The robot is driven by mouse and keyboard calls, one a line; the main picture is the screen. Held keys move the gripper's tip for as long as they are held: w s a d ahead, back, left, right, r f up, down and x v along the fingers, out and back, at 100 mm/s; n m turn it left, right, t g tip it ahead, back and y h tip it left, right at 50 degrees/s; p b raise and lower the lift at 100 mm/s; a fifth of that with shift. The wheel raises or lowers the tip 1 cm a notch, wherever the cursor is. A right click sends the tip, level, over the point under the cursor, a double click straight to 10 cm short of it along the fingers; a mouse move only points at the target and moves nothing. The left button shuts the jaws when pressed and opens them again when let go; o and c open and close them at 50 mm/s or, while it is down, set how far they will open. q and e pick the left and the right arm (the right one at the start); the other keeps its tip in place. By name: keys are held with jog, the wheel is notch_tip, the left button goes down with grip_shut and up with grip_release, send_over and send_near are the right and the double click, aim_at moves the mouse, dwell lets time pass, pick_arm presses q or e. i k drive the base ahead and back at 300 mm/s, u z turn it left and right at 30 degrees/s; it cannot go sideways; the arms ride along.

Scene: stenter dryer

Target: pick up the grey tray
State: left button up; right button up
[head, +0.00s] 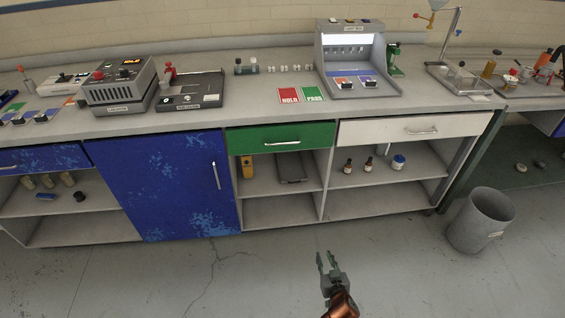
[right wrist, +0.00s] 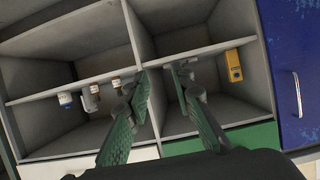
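A flat dark grey tray (head: 292,167) lies on the upper shelf of the open compartment below the green drawer (head: 281,137), in the head view. My right gripper (head: 328,257) is in front of the bench and lower in the picture than the tray, well apart from it. Its two green-padded fingers are spread with nothing between them. In the right wrist view the open fingers (right wrist: 157,78) point at the shelves; I cannot make out the tray clearly there, as the fingers cover part of that compartment. My left gripper is not in view.
Small bottles (head: 368,163) stand in the right compartment, past a divider (head: 327,172). A blue cabinet door (head: 165,185) is shut on the left. A grey bin (head: 480,222) stands at the right. The floor in front is clear.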

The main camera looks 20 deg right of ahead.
aim_at(291, 168)
jog(key=z, duration=0.05)
jog(key=i, duration=1.75)
